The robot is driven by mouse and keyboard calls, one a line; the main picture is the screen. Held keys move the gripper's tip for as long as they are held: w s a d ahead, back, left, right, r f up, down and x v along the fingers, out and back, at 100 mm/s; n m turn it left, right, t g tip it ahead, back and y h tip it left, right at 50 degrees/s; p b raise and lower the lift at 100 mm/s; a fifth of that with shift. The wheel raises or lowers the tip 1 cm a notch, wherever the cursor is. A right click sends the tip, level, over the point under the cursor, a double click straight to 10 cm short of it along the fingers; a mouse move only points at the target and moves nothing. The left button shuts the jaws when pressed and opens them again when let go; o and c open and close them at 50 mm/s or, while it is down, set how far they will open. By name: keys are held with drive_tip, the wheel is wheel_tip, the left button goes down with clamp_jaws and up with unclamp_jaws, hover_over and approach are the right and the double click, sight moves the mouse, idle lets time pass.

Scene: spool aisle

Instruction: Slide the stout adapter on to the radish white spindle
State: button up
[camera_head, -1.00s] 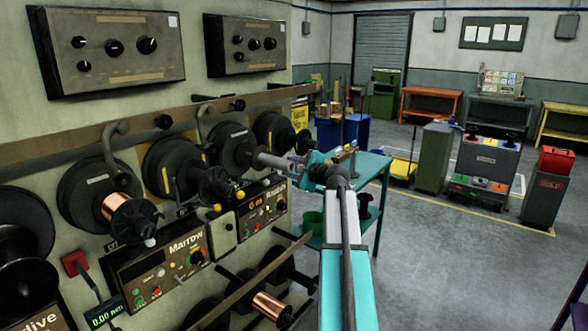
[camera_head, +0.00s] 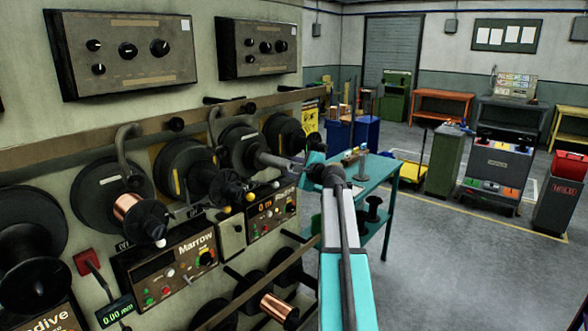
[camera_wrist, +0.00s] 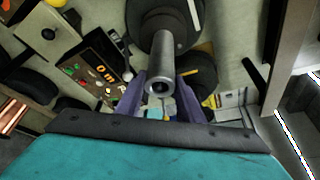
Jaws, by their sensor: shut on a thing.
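My gripper (camera_head: 296,172) is shut on a stout grey tubular adapter (camera_head: 272,162), which points left toward the machine wall. In the wrist view the adapter (camera_wrist: 159,62) lies between my purple fingers (camera_wrist: 160,100), with its dark bore facing the camera. Its far end lines up with a dark flange (camera_wrist: 180,25); I cannot tell whether they touch. The Radish panel (camera_head: 270,212) is below and left of the gripper. A small white tip (camera_head: 275,185) shows just above that panel; it may be the white spindle's end, but its shaft is mostly hidden.
Black flanges (camera_head: 183,170) and a copper spool (camera_head: 128,207) stick out from the wall at left. The Marrow panel (camera_head: 165,260) is below them. A teal table (camera_head: 375,178) stands beyond my arm. The grey floor (camera_head: 450,270) at right is clear.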

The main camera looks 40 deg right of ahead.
drive_tip(key=shift+w+a+r, duration=0.1)
drive_tip(key=shift+w+a, duration=0.05)
drive_tip(key=shift+w, duration=0.55)
drive_tip(key=shift+w+a, duration=0.15)
drive_tip(key=shift+w, duration=0.5)
drive_tip(key=o, duration=1.4)
drive_tip(key=shift+c, duration=0.2)
drive_tip(key=shift+s, duration=0.2)
drive_tip(key=shift+v, duration=0.9)
drive_tip(key=b+v, duration=0.3)
drive_tip(key=v, duration=0.8)
drive_tip(key=shift+s, duration=0.35)
drive_tip(key=shift+a, duration=0.1)
